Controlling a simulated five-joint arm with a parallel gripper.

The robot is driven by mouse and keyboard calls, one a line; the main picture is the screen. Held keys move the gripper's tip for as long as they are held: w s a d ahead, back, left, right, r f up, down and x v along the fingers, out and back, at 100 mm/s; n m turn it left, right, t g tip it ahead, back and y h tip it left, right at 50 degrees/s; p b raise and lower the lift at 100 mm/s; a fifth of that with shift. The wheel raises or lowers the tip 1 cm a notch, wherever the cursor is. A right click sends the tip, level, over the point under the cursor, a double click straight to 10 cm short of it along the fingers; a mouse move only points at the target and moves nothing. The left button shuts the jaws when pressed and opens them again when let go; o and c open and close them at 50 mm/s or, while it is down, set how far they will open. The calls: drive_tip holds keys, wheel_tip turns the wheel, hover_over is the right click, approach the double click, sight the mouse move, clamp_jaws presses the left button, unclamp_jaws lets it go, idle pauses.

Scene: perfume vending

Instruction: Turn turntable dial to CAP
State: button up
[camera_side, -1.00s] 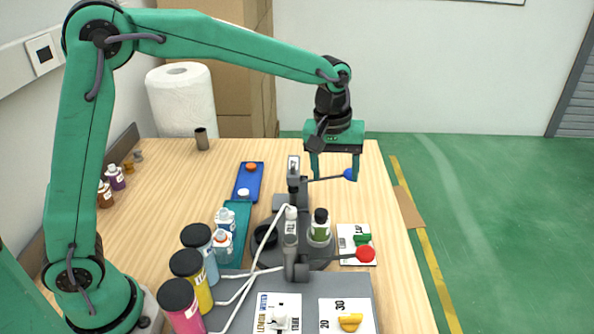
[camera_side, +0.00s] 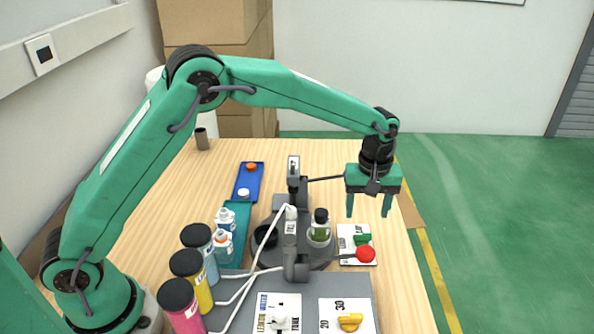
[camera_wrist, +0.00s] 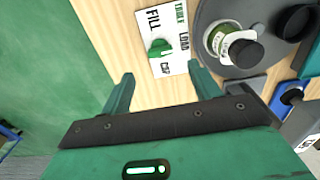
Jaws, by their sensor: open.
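The green turntable dial (camera_side: 362,239) sits on a white label plate (camera_side: 345,231) at the right side of the table. In the wrist view the dial (camera_wrist: 157,48) is on the plate (camera_wrist: 172,68), which reads FILL, TABLE, LOAD and CAP. Which label the dial points to is unclear. My gripper (camera_side: 368,214) is open and empty, fingers pointing down, above and beyond the dial in the side view. In the wrist view the dial lies ahead of and between my fingertips (camera_wrist: 161,74), apart from them.
A lever with a red ball (camera_side: 365,254) ends close to the dial's near side. Press-like stations (camera_side: 291,235) stand left of the dial. A yellow dial (camera_side: 350,322) sits in front. Pink, yellow and blue bottles (camera_side: 190,280) stand at the left. Green floor lies beyond the right edge.

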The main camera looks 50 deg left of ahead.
sight(363, 234)
drive_tip(key=shift+f, duration=3.7)
drive_tip(key=c, duration=1)
